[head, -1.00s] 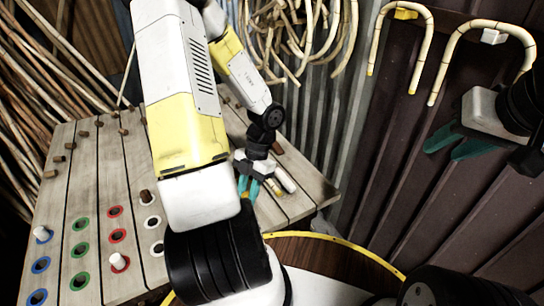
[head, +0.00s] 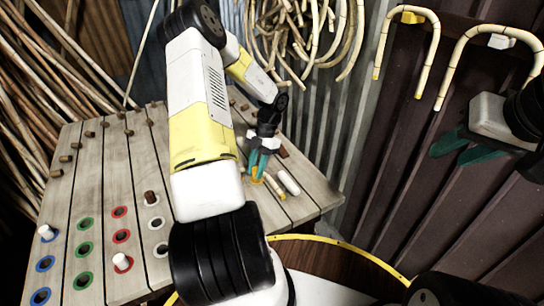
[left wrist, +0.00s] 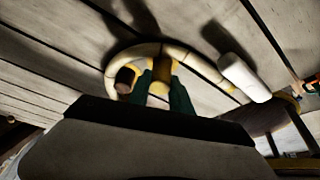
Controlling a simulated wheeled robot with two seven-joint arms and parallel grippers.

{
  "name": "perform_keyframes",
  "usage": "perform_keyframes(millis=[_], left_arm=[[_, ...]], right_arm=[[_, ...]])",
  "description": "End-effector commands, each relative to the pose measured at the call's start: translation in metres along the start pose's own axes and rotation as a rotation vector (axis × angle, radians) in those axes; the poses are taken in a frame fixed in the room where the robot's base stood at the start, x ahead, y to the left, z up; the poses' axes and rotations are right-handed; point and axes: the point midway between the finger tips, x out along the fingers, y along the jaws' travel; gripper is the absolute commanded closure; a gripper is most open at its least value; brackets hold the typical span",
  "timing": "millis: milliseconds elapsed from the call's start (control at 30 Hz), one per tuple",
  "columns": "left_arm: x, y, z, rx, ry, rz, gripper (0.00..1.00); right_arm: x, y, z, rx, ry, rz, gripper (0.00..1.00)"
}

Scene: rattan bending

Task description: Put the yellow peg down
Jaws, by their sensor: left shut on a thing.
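My left gripper (head: 257,172) is low over the right part of the slatted wooden table, fingers pointing down. It is shut on the yellow peg (head: 255,181), of which only a small yellow bit shows at the fingertips. In the left wrist view, the yellow peg (left wrist: 159,88) shows between the dark green fingers; I cannot tell whether it touches the table. A pale curved piece (left wrist: 205,68) arcs around the fingertips there. My right gripper (head: 468,145) is open and empty, in front of the dark wall at the right.
A white peg (head: 288,182) lies just right of my left gripper. The table (head: 85,190) holds coloured rings, several with pegs, at the left. Bent canes (head: 408,45) hang on the wall. A yellow-rimmed round surface (head: 335,255) is in front.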

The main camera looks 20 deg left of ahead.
Motion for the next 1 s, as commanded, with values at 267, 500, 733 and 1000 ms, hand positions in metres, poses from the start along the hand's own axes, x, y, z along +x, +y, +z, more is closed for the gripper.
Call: perform_keyframes(millis=[267, 500, 733, 1000], left_arm=[[0.0156, 0.0001, 0.0067, 0.000, -0.001, 0.001, 1.00], [0.0175, 0.0000, 0.0075, 0.000, -0.002, 0.001, 0.65], [0.0174, 0.0000, 0.0074, 0.000, -0.002, 0.001, 0.53], [0.0081, 0.0004, 0.0071, -0.001, -0.004, 0.002, 0.53]], right_arm=[[0.0000, 0.0000, 0.0000, 0.000, 0.000, 0.000, 0.64], [0.0000, 0.0000, 0.0000, 0.000, 0.000, 0.000, 0.64], [0.0000, 0.0000, 0.0000, 0.000, 0.000, 0.000, 0.64], [0.0000, 0.0000, 0.0000, 0.000, 0.000, 0.000, 0.64]])
